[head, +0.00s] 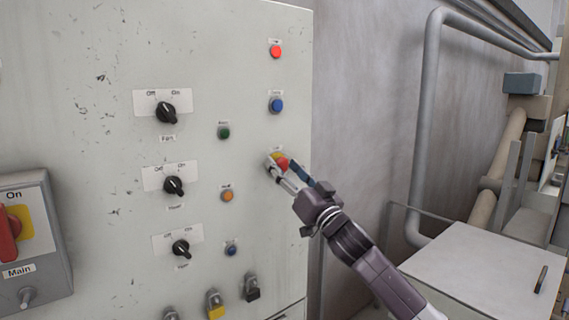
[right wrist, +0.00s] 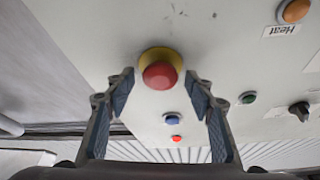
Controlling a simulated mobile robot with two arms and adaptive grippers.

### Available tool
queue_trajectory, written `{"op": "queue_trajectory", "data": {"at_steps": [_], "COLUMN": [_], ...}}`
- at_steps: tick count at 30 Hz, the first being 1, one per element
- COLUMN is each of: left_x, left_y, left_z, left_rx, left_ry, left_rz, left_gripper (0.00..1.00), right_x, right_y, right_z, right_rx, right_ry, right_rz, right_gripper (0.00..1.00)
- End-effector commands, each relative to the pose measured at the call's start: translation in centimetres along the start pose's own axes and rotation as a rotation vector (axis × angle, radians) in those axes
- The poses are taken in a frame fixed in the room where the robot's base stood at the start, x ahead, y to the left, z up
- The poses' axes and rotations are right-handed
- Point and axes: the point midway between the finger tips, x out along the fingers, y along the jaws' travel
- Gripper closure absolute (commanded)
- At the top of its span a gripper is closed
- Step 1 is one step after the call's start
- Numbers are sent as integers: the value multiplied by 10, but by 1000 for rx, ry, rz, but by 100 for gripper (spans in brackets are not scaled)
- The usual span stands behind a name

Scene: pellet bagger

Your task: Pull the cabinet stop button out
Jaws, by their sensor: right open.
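The stop button (head: 281,162) is a red mushroom head on a yellow base, on the right part of the grey cabinet door (head: 100,130). In the right wrist view the stop button (right wrist: 160,75) stands in the upper middle, beyond and between the fingertips. My right gripper (head: 284,168) is at the button, its fingers spread to either side. In the right wrist view my right gripper (right wrist: 163,82) is open, with visible gaps between its fingers and the red head; I see no clear contact. My left gripper is not in view.
A red light (head: 275,51), a blue button (head: 276,104), a green button (head: 223,132) and an orange button (head: 227,195) are nearby. Black rotary switches (head: 173,186) and a red main switch (head: 12,233) sit left. Pipes (head: 428,120) and a grey box (head: 485,275) stand right.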

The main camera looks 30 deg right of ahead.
Motion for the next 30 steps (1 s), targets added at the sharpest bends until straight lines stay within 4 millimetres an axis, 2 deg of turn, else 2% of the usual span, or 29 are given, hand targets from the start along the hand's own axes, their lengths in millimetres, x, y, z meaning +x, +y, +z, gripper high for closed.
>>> {"op": "queue_trajectory", "data": {"at_steps": [9,22,30], "left_x": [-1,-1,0], "left_y": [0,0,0], "left_z": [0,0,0], "left_rx": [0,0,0], "left_ry": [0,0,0], "left_rz": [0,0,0], "left_gripper": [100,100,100], "right_x": [2,2,-1], "right_y": [0,0,0], "right_z": [1,1,0], "right_rx": [0,0,0], "right_ry": [-1,-1,-1], "right_rz": [0,1,1], "right_gripper": [51,98,100]}}
